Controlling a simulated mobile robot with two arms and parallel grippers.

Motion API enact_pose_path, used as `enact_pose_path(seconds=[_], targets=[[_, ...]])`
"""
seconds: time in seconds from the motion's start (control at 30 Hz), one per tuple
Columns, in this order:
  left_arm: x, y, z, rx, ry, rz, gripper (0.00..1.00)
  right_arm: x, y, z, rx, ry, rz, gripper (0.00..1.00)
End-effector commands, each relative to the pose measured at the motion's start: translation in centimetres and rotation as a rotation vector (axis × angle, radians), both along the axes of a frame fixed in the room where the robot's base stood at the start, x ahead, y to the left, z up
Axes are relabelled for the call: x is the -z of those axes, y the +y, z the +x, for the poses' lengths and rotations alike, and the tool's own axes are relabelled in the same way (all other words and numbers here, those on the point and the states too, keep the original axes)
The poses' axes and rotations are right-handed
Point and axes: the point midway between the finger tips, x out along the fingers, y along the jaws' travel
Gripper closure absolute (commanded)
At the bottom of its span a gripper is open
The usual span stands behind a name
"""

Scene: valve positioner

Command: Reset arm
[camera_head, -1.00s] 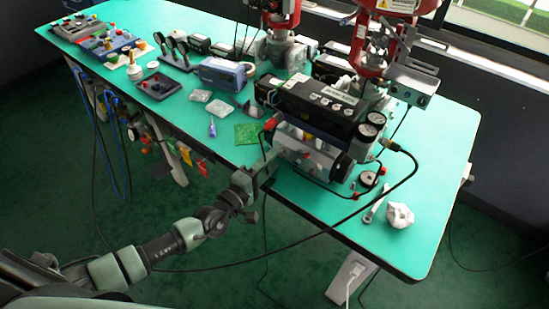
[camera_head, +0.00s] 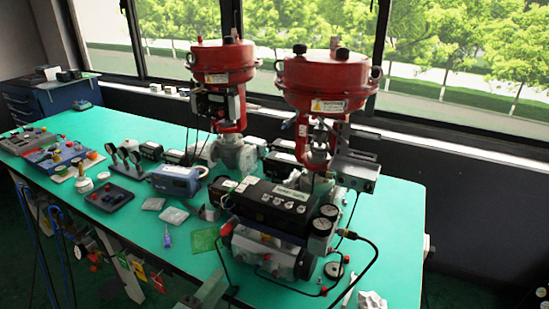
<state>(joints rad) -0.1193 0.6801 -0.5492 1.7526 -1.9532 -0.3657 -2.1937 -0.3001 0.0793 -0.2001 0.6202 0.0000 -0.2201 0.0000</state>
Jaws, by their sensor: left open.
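My left gripper (camera_head: 208,288) shows only in part at the bottom edge of the head view, in front of the table's front edge. It is open, with nothing seen between its fingers. The rest of my left arm is below the picture. The black valve positioner (camera_head: 268,203) with its silver lower body stands on the green table just behind and to the right of the gripper, with a gap that is hard to judge. Two round gauges (camera_head: 322,226) sit on its right end. My right gripper is not in view.
Two red valve actuators (camera_head: 328,82) stand behind the positioner. A green circuit board (camera_head: 205,239), a purple-tipped tool (camera_head: 167,238) and a blue instrument (camera_head: 177,180) lie to the left. A black cable (camera_head: 372,250) loops at the right. The green table (camera_head: 400,225) is clear at far right.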

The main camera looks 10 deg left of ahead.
Motion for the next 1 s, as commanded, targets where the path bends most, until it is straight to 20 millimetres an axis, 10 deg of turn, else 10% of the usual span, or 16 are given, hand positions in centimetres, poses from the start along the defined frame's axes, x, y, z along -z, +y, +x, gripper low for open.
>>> enact_pose_path(seconds=[0.17,0.3,0.57,0.6,1.0], targets=[[-3.4,1.4,-0.3,-0.141,0.049,-0.536,0.59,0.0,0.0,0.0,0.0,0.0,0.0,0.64],[-5.2,5.8,-1.9,-0.369,0.086,-1.373,0.59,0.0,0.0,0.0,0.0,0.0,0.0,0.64],[1.2,10.4,-10.3,-0.885,-0.124,-2.838,0.59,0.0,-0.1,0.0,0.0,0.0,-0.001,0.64],[2.2,10.1,-11.8,0.96,0.191,2.974,0.59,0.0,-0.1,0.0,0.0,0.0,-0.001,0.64],[6.1,3.5,-21.9,0.86,0.514,1.88,0.59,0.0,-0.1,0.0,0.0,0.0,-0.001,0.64]])
